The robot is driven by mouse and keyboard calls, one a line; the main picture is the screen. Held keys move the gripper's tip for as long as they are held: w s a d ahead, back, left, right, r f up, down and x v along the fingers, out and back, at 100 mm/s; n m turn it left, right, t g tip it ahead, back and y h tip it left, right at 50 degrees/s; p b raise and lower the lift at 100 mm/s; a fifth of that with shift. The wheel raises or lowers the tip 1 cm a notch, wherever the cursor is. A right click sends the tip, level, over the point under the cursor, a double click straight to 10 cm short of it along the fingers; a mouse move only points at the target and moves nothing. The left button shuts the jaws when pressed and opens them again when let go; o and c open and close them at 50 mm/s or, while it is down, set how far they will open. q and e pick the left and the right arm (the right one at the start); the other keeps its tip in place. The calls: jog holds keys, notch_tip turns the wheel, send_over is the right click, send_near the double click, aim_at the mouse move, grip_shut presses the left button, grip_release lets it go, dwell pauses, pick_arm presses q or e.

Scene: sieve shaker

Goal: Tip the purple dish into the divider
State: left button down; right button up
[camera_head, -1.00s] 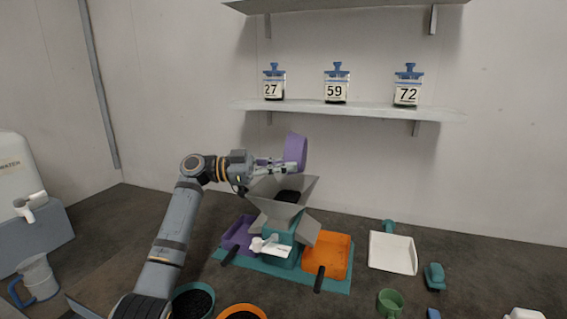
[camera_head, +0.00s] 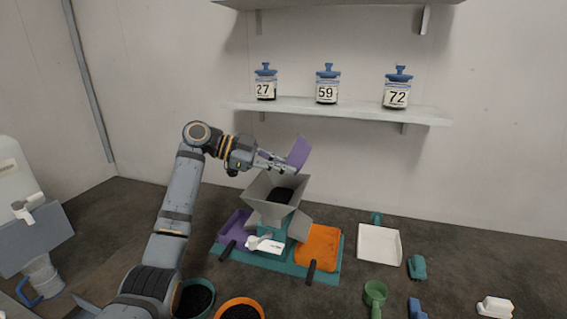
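The purple dish (camera_head: 299,152) is tilted steeply above the back of the grey hopper of the divider (camera_head: 254,189). My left gripper (camera_head: 287,168) is shut on the dish's edge and holds it up from the left. Dark material (camera_head: 281,194) lies inside the hopper. Below the hopper, a purple tray (camera_head: 236,226) sits on the left of the teal base and an orange tray (camera_head: 318,246) on the right. A white scoop-like part (camera_head: 265,244) shows at the divider's front. My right gripper is out of view.
A teal bowl (camera_head: 207,287) and an orange bowl (camera_head: 259,303) stand in front, near my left arm. Numbered jars (camera_head: 327,92) stand on the shelf above.

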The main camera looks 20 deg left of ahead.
pick_arm(q)
jog(key=y+p, duration=0.1)
jog(key=p, duration=0.1)
jog(key=d+r+y+p, duration=0.1)
jog(key=y+p, duration=0.1)
jog(key=shift+r+m+g+p, duration=0.2)
jog(key=shift+m+g+p, duration=0.1)
jog(key=shift+d+f+y, duration=0.1)
jog(key=shift+y, duration=0.2)
jog(key=shift+f, duration=0.3)
